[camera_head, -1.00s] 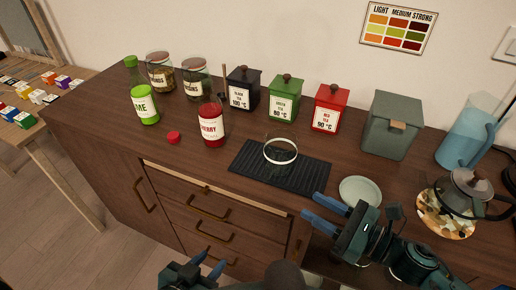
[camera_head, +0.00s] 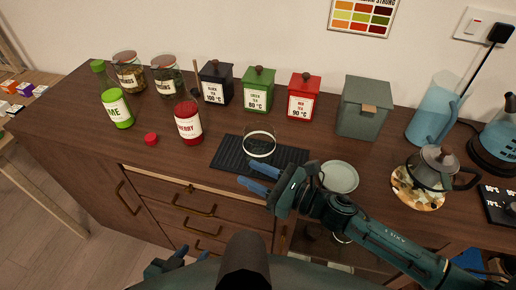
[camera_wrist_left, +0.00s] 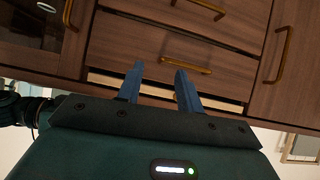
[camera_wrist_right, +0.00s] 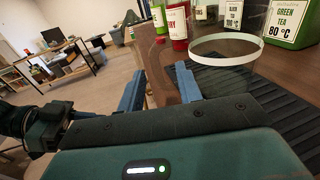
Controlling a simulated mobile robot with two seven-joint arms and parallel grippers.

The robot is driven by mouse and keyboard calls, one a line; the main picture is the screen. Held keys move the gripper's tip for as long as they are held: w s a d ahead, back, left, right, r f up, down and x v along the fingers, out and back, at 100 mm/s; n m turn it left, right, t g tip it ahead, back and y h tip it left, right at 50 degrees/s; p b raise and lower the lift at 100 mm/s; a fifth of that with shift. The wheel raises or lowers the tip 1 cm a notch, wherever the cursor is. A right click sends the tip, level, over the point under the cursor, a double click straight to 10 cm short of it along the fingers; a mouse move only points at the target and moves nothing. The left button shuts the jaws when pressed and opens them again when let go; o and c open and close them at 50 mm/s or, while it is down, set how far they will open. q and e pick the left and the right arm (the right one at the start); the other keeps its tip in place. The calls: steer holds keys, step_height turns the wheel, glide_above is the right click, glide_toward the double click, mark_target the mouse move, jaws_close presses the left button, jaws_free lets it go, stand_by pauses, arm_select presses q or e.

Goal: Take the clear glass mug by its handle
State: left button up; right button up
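The clear glass mug (camera_head: 260,144) stands upright on a black ribbed mat (camera_head: 230,154) on the counter; its pale rim band shows best. In the right wrist view the mug (camera_wrist_right: 228,48) is beyond and right of the fingers. I cannot make out its handle. My right gripper (camera_head: 258,176) is open and empty, near the mat's front edge, apart from the mug. Its fingers (camera_wrist_right: 159,84) have the wooden counter edge behind them. My left gripper (camera_head: 170,261) is low in front of the drawers. Its fingers (camera_wrist_left: 160,82) are open and empty.
A red-sauce bottle (camera_head: 188,122) and red cap (camera_head: 151,139) are left of the mat. Black (camera_head: 216,84), green (camera_head: 258,90) and red (camera_head: 304,97) canisters stand behind it. A pale plate (camera_head: 339,177) lies right, near a teapot (camera_head: 433,168). Drawers are below.

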steer(key=x, duration=0.3)
steer(key=shift+w+a+r+p, duration=0.1)
steer(key=shift+a+r+p, duration=0.15)
steer(key=shift+a+p, duration=0.15)
jaws_close()
